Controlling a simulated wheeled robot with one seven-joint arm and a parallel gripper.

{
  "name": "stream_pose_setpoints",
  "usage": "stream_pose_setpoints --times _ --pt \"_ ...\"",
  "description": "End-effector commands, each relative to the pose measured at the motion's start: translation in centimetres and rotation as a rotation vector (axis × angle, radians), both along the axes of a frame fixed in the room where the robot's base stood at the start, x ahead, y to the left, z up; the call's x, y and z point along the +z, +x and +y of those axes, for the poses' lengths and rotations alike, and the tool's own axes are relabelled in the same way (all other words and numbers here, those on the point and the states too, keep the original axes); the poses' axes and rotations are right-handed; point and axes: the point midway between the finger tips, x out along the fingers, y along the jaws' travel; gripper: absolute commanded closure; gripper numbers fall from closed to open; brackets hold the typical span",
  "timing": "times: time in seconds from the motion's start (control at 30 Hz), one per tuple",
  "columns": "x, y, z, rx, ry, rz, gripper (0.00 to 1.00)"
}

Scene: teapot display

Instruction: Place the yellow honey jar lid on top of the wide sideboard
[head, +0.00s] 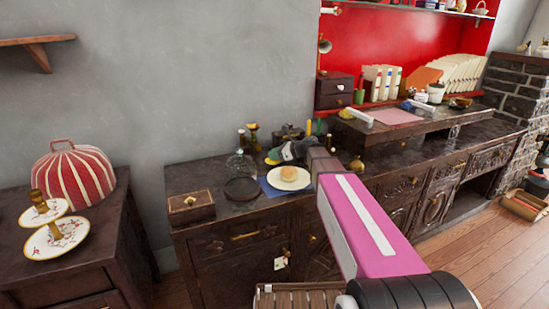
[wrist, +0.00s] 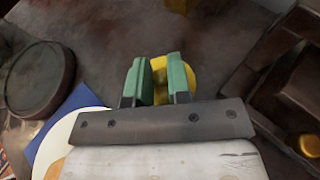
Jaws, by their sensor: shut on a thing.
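The yellow honey jar lid (wrist: 158,66) is between the two green fingers of my gripper (wrist: 156,80) in the wrist view. My gripper is shut on it, and part of the lid shows beyond the right finger. The fingers hide much of the lid. In the head view my gripper (head: 287,152) is over the dark wooden sideboard (head: 222,218), behind a plate with a bun.
The white plate (head: 301,184) with the bun lies on a blue napkin (head: 268,188). A glass dome (head: 241,168) on a round dark base stands left of it, then a wooden box (head: 191,207). A dark wooden piece with a yellow knob (wrist: 309,146) is close right in the wrist view.

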Motion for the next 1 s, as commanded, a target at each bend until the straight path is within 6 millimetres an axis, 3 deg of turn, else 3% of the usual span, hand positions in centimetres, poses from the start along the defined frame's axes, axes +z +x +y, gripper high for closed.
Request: stream_pose_setpoints --times 0.1,0.47,0.5,0.57,0.9,1.0 --pt "-1.25 0.01 0.02 0.0 0.0 0.002 1.0" --pt "-1.54 0.0 0.03 0.0 0.0 0.0 1.0" --pt "-1.52 0.0 0.02 0.0 0.0 0.0 0.72" --pt "-1.5 0.0 0.02 0.0 0.0 0.0 0.56" --pt "-1.24 -0.01 0.02 0.0 0.0 0.0 0.56" --pt "-0.89 -0.37 -0.81 -0.002 0.0 -0.001 0.56"
